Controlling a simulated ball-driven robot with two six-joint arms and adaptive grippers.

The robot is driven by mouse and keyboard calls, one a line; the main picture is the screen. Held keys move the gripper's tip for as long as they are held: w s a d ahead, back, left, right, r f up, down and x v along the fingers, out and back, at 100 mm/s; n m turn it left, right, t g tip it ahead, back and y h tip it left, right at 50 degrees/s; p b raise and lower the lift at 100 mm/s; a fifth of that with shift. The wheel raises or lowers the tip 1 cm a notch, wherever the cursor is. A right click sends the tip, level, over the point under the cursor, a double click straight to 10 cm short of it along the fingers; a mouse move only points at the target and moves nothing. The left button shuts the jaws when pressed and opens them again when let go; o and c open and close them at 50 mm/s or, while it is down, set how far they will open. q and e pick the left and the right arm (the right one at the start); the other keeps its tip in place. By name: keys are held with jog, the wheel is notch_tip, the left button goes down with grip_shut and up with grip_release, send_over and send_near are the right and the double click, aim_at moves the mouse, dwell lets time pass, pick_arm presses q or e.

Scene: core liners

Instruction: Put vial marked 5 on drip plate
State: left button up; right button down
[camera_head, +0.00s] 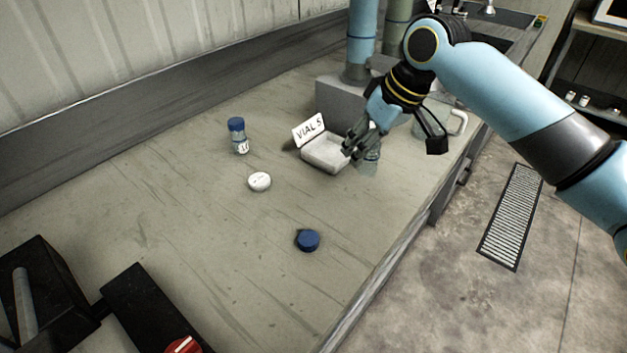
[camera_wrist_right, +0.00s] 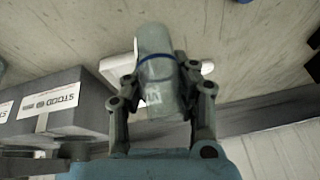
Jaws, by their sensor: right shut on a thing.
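My right gripper (camera_head: 358,148) is shut on a clear grey vial (camera_head: 369,163) at the front right of the white vial box. In the right wrist view, the vial (camera_wrist_right: 154,60) lies between the fingers of the right gripper (camera_wrist_right: 162,85), with a blue band and a small label whose mark I cannot read clearly. Another vial with a blue cap (camera_head: 238,136) stands upright on the bench to the left. A small white round piece (camera_head: 260,182) lies on the bench; I cannot tell whether it is the drip plate. My left gripper is not in view.
The open white box (camera_head: 324,155) has a lid marked VIALS. A loose blue cap (camera_head: 308,241) lies toward the front. A grey block (camera_head: 340,103) with columns stands behind the box. The bench is clear between the round piece and the blue cap.

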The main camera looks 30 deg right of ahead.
jog(key=w+a+f, duration=0.1)
jog(key=a, duration=0.1)
jog(key=w+a+f, duration=0.3)
jog(key=a, duration=0.1)
jog(key=shift+w+f+p, duration=0.2)
jog(key=shift+p, duration=0.15)
jog(key=shift+f, duration=2)
jog(key=shift+f, duration=0.15)
jog(key=c, duration=1.1)
grip_release()
